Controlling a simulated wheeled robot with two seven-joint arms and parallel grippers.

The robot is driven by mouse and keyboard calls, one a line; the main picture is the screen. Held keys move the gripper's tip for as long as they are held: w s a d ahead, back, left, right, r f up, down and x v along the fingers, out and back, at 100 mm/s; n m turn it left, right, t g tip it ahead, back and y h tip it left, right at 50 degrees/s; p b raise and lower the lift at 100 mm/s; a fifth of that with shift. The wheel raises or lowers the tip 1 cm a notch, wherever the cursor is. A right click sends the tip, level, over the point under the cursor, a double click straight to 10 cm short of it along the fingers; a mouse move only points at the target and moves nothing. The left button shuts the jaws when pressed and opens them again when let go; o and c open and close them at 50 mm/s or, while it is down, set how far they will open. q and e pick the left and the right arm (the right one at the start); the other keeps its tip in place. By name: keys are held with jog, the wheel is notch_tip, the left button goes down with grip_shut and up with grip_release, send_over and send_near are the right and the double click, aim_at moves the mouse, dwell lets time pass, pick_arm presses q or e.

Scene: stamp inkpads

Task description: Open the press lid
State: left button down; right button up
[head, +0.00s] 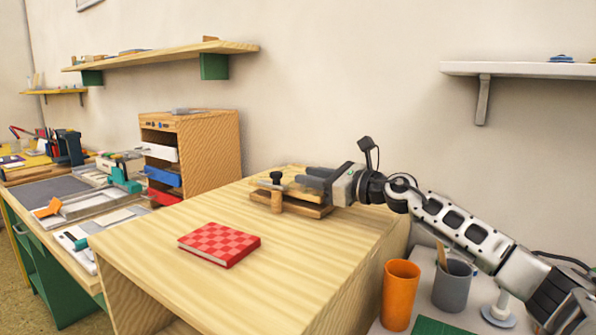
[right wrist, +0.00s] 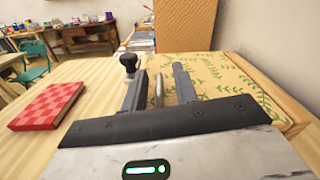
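The press (head: 318,211) is a low wooden block with a pale lid (head: 300,185) on the table. In the right wrist view the lid (right wrist: 235,92) has a green leaf pattern and looks closed, though my gripper covers part of it. A black knob (head: 276,176) stands at the press's near left corner, above a brown wooden post; the knob also shows in the right wrist view (right wrist: 128,61). My right gripper (head: 306,182) is over the press from the right. Its fingers (right wrist: 160,82) are apart, with a slim metallic piece (right wrist: 158,90) showing between them; I cannot tell contact. My left gripper is not visible.
A red checkered book (head: 219,244) lies on the table (head: 165,280), left of the press. A drawer cabinet (head: 208,150) stands behind left. An orange cup (head: 399,295) and a grey cup (head: 452,287) are at lower right. The table's front is clear.

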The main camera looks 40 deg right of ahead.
jog(key=shift+w, duration=0.1)
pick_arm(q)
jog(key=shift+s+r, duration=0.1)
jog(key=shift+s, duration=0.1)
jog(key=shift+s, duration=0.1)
pick_arm(e)
grip_shut()
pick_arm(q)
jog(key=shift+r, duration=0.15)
pick_arm(e)
jog(key=shift+d+r, duration=0.1)
jog(key=shift+r, duration=0.2)
